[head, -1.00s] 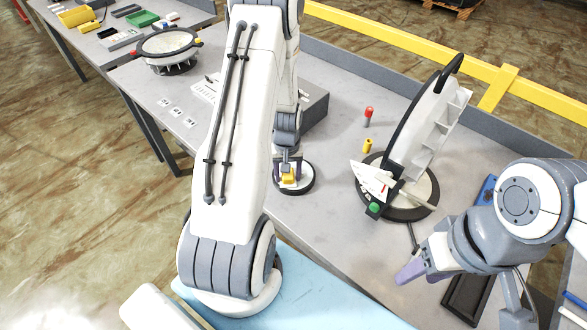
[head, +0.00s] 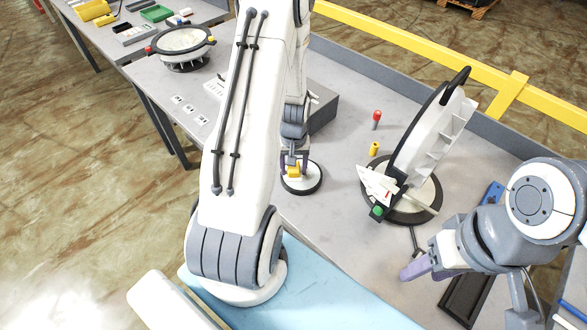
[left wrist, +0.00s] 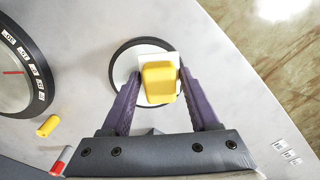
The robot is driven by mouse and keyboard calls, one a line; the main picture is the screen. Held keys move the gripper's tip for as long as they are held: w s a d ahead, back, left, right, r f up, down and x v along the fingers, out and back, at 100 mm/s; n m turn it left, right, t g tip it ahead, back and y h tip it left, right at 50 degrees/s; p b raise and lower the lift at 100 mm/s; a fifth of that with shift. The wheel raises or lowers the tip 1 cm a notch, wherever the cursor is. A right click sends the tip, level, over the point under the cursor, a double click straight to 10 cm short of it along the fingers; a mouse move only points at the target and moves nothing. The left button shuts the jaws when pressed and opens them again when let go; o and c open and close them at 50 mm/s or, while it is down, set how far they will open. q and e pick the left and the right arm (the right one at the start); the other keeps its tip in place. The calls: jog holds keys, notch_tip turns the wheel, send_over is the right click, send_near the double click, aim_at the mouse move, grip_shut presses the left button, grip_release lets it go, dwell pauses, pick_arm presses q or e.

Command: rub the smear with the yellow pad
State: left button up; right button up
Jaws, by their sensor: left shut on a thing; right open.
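My left gripper (head: 294,163) is shut on the yellow pad (head: 294,171), over a round white disc with a black rim (head: 303,187). In the left wrist view, the yellow pad (left wrist: 159,82) sits between the purple fingers (left wrist: 152,90), with a whitish square piece under it. The disc (left wrist: 123,65) is behind it. I cannot tell whether the pad touches the disc. No smear can be made out; the pad and fingers hide part of the disc. My right gripper (head: 415,268) is open and empty, at the lower right.
A tilted white housing with a black handle (head: 430,135) stands on a round base (head: 425,205) right of the disc. A red-topped peg (head: 376,119) and a yellow cylinder (head: 374,148) stand near it. A grey block (head: 322,110) lies behind my left arm. Bare tabletop lies in front of the disc.

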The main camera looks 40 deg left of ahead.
pick_arm(q)
jog(key=shift+r+p, duration=0.3)
jog(key=shift+r, duration=0.5)
jog(key=shift+r, duration=0.1)
jog(key=shift+r+p, duration=1.3)
jog(key=shift+r, duration=0.2)
jog(key=shift+f, duration=0.1)
